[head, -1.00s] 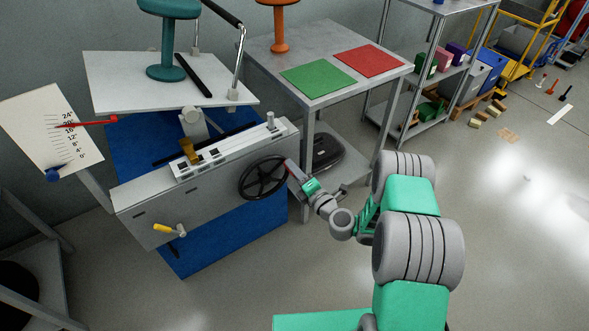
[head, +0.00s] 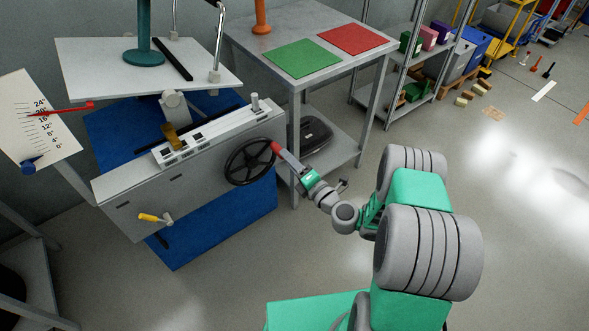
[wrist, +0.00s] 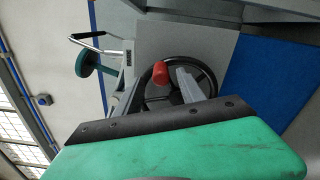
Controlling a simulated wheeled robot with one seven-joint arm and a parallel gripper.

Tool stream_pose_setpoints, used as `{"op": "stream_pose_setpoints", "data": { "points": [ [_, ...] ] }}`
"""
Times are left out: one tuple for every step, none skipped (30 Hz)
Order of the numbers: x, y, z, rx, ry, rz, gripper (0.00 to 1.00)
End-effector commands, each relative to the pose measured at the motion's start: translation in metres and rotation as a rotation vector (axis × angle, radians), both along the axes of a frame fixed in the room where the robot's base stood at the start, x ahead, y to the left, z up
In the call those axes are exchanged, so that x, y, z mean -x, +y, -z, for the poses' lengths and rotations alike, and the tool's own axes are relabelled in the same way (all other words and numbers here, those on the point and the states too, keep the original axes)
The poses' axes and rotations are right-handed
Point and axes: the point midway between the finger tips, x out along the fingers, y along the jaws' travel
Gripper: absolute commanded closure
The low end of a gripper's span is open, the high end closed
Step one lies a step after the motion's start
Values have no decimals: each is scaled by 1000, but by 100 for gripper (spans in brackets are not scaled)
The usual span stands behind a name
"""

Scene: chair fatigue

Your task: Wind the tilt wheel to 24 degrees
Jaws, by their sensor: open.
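The black tilt wheel (head: 250,162) is on the front of the grey machine (head: 190,170). Its red knob (head: 276,148) stands at the rim's upper right. My gripper (head: 284,155) is at the knob. In the wrist view, the red knob (wrist: 160,73) shows between the two open grey fingers of my gripper (wrist: 157,82), with the wheel (wrist: 195,75) behind; I cannot tell whether they touch it. The white scale board (head: 35,135) is at the left, and its red pointer (head: 75,107) lies near the 20 mark; the exact reading is too small to tell.
A white tilting plate (head: 100,75) carries a teal column (head: 144,40). A yellow-handled crank (head: 152,218) is low on the machine front. A grey table (head: 310,85) with green (head: 302,60) and red mats stands behind right.

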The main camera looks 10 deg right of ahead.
Motion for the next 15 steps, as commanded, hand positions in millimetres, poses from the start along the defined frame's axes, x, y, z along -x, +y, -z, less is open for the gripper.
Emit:
{"op": "stream_pose_setpoints", "data": {
  "points": [
    [5,-4,1,1,-3,3,54],
    [8,-6,1,2,-3,2,54],
    [11,-8,1,2,-3,3,54],
    [14,-9,1,2,-3,2,54],
    [16,-10,1,1,-2,1,54],
    [19,-11,1,2,-1,1,54],
    [20,-12,0,2,-2,1,54],
    [21,-12,0,2,-1,1,54],
    [22,-12,1,2,-1,0,54],
    [23,-12,0,2,-1,0,54],
    [23,-12,0,2,-1,-1,54],
    [23,-12,0,2,-1,-1,54],
    [23,-12,0,2,-1,-1,54],
    [23,-12,0,2,-1,-1,54],
    [23,-12,0,1,0,-1,54]
  ]
}}
